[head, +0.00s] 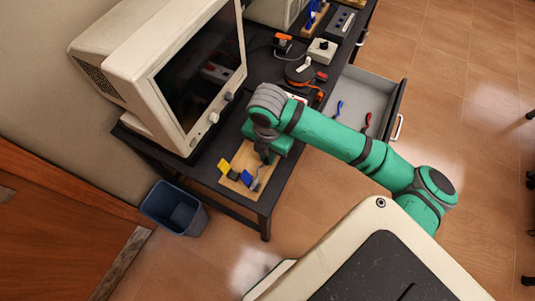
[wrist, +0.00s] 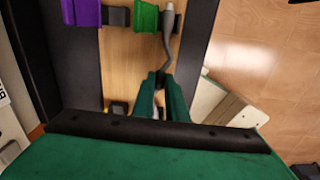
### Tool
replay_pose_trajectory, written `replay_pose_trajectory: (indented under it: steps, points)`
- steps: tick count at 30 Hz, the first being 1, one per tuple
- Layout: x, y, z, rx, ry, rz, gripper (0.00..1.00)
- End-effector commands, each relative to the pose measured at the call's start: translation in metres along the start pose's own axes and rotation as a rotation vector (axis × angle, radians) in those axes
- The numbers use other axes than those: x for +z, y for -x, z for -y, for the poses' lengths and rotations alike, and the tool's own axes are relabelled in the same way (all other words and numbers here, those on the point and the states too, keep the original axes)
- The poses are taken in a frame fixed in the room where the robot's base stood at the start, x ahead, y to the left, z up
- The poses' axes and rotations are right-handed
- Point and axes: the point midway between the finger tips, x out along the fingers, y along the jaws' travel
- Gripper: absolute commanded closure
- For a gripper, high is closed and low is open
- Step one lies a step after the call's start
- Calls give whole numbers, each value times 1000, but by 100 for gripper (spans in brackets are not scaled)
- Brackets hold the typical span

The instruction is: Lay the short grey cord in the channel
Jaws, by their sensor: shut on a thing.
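The grey cord (wrist: 168,45) shows in the wrist view, running from between my fingers up beside a green block. My gripper (wrist: 163,88) is shut on its near part, above the right side of a wooden board (wrist: 120,62). The green block (wrist: 146,18), a dark grey block (wrist: 118,17) and a purple block (wrist: 82,12) stand at the board's far end. In the head view my gripper (head: 264,156) is over the board (head: 240,157), near yellow (head: 224,167) and blue (head: 246,178) pieces. I cannot tell which part is the channel.
A large monitor (head: 150,70) stands left of the board on the dark desk (head: 265,205). An open drawer (head: 365,95) holds blue- and red-handled tools. Several devices sit at the desk's back. A blue bin (head: 173,208) stands on the floor.

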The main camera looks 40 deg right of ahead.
Motion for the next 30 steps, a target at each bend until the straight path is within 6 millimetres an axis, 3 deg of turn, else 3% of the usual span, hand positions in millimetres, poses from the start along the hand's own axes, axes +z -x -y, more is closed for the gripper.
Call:
replay_pose_trajectory:
  steps: [20, 21, 23, 30]
  points:
    - [0, -4, 0, 0, 0, 0, 100]
    - [0, -4, 0, 0, 0, 0, 83]
    - [0, -4, 0, 0, 0, 0, 69]
    - [0, -4, 0, 0, 0, 0, 63]
